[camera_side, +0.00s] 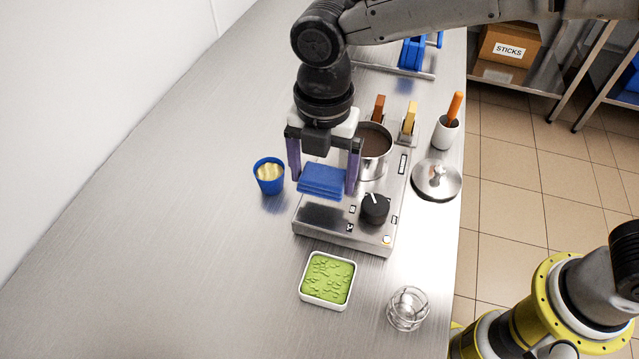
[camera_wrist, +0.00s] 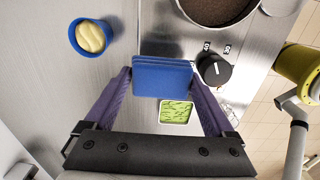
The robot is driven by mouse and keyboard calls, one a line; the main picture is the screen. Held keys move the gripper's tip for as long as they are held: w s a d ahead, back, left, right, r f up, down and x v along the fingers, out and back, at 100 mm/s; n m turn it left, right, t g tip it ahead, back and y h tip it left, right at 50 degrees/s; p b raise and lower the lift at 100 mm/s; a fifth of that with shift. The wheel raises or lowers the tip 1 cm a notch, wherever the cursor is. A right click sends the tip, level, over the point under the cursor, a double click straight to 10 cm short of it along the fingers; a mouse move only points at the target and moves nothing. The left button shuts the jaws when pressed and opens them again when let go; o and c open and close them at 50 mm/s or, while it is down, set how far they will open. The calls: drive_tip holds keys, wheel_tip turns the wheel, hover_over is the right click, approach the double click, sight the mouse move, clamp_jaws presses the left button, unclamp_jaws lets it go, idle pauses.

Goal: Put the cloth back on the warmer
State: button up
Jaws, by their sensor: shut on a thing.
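The cloth (camera_side: 322,181) is blue and folded. My gripper (camera_side: 323,180) is shut on it, one purple finger at each side, and holds it over the front left part of the warmer. The cloth also shows between the fingertips in the wrist view (camera_wrist: 162,77). The warmer (camera_side: 340,236) is a silver box on the counter with a black knob (camera_side: 374,208) at its front right. A steel pot (camera_side: 374,160) of brown stuff stands on its back part. I cannot tell whether the cloth touches the warmer's top; a dark patch shows on the top below it.
A blue cup (camera_side: 269,178) of yellow stuff stands left of the warmer. A green-filled white dish (camera_side: 328,281) and a wire or glass piece (camera_side: 408,308) are in front. A steel lid (camera_side: 437,180) and a white pot (camera_side: 446,132) stand right. The counter's left is clear.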

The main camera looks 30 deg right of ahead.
sight(319, 189)
drive_tip(key=shift+w+a+f, duration=0.1)
drive_tip(key=shift+f, duration=0.85)
drive_tip(key=shift+w+a+f, duration=0.1)
drive_tip(key=shift+f, duration=0.8)
drive_tip(key=shift+f, duration=0.15)
drive_tip(key=o, duration=1)
wheel_tip(319, 189, up, 12)
drive_tip(key=shift+f, duration=0.15)
drive_tip(key=shift+r, duration=0.35)
